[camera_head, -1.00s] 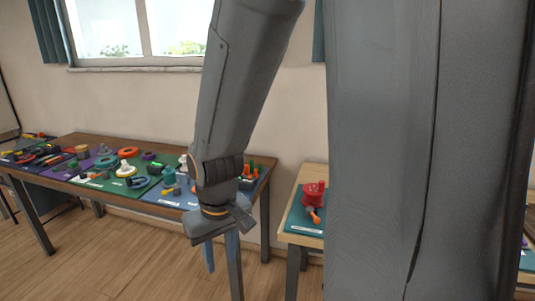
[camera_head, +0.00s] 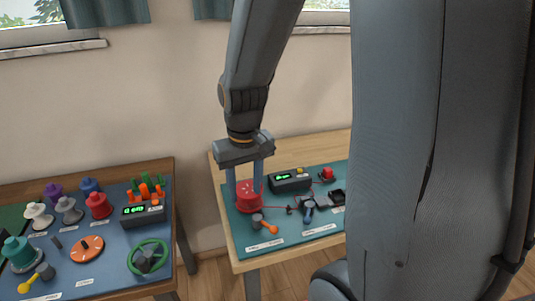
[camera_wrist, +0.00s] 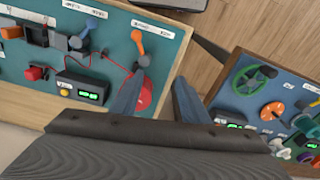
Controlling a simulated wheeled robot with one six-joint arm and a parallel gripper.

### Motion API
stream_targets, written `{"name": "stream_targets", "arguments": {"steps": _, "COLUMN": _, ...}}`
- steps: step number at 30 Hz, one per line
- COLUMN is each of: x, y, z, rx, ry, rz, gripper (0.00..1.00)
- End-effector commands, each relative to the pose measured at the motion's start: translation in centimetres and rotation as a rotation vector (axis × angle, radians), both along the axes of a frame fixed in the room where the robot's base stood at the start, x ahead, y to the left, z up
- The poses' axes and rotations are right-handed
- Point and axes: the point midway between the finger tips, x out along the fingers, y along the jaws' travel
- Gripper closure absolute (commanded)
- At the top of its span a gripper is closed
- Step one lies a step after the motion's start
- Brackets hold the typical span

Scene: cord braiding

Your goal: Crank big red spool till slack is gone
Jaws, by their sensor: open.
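A thin red cord (camera_head: 281,207) runs from the spool area to the right. My gripper (camera_head: 245,192) is open, fingers pointing down, overlapping the spool in the head view. I cannot tell whether a finger touches the spool.
A blue-handled part (camera_head: 308,213) and a small red block (camera_head: 327,174) are to the right. The left table (camera_head: 110,284) holds several spools and a green wheel (camera_head: 149,258). A gap separates the tables.

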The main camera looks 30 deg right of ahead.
Motion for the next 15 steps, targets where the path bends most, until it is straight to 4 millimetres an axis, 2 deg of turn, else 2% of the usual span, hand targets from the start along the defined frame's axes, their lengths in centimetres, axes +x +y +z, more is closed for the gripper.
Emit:
{"name": "stream_targets", "arguments": {"steps": 1, "x": 2.4, "y": -1.6, "z": -0.3, "rx": 0.0, "ry": 0.015, "rz": -0.03, "gripper": 0.59}}
{"name": "stream_targets", "arguments": {"steps": 3, "x": 4.9, "y": -3.7, "z": -0.3, "rx": 0.001, "ry": 0.035, "rz": -0.064, "gripper": 0.59}}
{"name": "stream_targets", "arguments": {"steps": 6, "x": 7.6, "y": -6.6, "z": -0.3, "rx": 0.004, "ry": 0.06, "rz": -0.107, "gripper": 0.59}}
{"name": "stream_targets", "arguments": {"steps": 10, "x": 9.4, "y": -8.8, "z": -0.3, "rx": 0.008, "ry": 0.08, "rz": -0.137, "gripper": 0.59}}
{"name": "stream_targets", "arguments": {"steps": 15, "x": 9.8, "y": -9.3, "z": -1.3, "rx": 0.009, "ry": 0.089, "rz": -0.142, "gripper": 0.59}}
